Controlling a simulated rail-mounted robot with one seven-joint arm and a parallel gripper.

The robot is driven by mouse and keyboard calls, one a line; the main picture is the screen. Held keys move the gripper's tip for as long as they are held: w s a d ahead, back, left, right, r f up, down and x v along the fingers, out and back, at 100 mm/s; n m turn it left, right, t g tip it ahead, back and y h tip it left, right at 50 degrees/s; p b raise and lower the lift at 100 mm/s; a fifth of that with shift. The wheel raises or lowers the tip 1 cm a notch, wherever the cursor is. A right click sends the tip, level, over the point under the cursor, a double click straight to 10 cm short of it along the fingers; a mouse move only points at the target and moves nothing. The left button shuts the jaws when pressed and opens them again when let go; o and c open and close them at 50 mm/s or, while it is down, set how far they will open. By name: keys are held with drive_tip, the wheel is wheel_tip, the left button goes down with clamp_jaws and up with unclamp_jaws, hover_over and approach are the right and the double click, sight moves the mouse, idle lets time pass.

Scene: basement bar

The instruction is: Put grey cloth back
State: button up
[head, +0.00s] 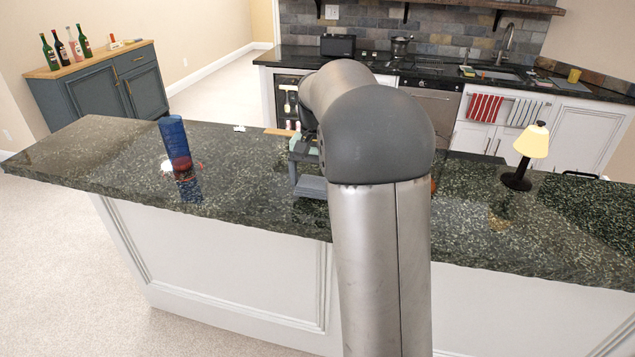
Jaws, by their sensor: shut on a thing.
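A grey-and-white striped cloth (525,113) hangs on the front of the back counter at the right, beside a red striped cloth (485,107). I cannot tell whether this is the grey cloth of the task. My arm rises through the middle of the head view and bends away over the bar counter. My gripper is hidden behind the arm, so neither its fingers nor anything in them shows. A grey stepped shape (312,187) shows on the counter just left of the arm; I cannot tell what it is.
The dark stone bar counter (90,160) crosses the view. Bottles (75,45) stand on a far-left cabinet (105,88).

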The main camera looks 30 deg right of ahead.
drive_tip(key=shift+f, duration=0.8)
drive_tip(key=shift+f, duration=0.15)
drive_tip(key=o, duration=0.7)
wheel_tip(320, 180, up, 12)
drive_tip(key=s+a+f+n, duration=0.2)
drive_tip(key=s+a+f, duration=0.3)
drive_tip(key=s, duration=0.4)
drive_tip(key=s+a+f+n, duration=0.3)
drive_tip(key=s+a+f, duration=0.2)
drive_tip(key=s, duration=0.4)
drive_tip(key=s+a+f+n, duration=0.3)
drive_tip(key=s+a+f, duration=0.2)
drive_tip(key=s+f, duration=0.2)
drive_tip(key=shift+s+a+t, duration=0.15)
drive_tip(key=shift+s+t, duration=0.25)
drive_tip(key=shift+s, duration=0.8)
